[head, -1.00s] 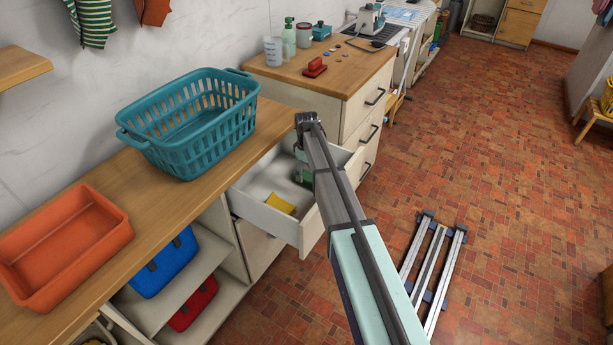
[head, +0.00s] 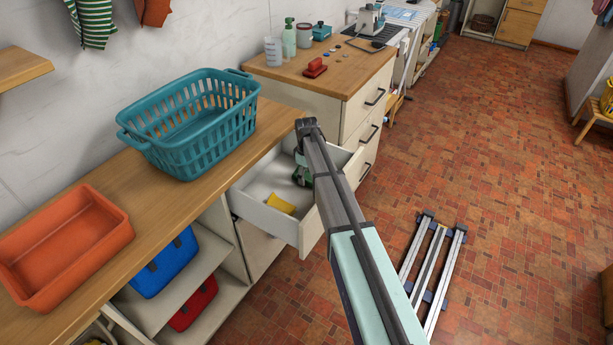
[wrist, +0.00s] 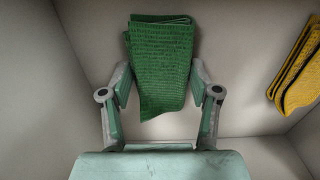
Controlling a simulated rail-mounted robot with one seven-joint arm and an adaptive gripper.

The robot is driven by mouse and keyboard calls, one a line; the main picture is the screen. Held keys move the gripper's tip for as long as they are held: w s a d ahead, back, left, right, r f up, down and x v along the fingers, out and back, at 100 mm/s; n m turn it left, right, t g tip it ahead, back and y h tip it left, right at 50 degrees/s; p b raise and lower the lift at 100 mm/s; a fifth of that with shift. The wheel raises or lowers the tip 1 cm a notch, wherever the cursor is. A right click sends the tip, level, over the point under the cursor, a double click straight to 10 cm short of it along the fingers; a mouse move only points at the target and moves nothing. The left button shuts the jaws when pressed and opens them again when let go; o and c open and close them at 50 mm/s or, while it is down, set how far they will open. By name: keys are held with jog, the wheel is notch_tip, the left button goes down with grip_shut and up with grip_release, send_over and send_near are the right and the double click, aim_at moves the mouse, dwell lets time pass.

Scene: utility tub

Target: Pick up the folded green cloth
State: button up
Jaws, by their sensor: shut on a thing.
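The folded green cloth (wrist: 160,62) is between the fingers of my gripper (wrist: 160,90) in the wrist view. My gripper is shut on it. In the head view my gripper (head: 303,178) is inside the open white drawer (head: 270,222), and only a small dark green part shows there, mostly hidden by my arm. I cannot tell whether the cloth touches the drawer floor.
A folded yellow cloth (head: 280,203) lies in the same drawer; it also shows at the right of the wrist view (wrist: 298,70). Drawer walls stand close around my gripper. A teal basket (head: 190,120) and an orange tub (head: 62,245) stand on the counter.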

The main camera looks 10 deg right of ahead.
notch_tip(320, 180, up, 20)
jog(key=b, duration=0.1)
dwell(0.5)
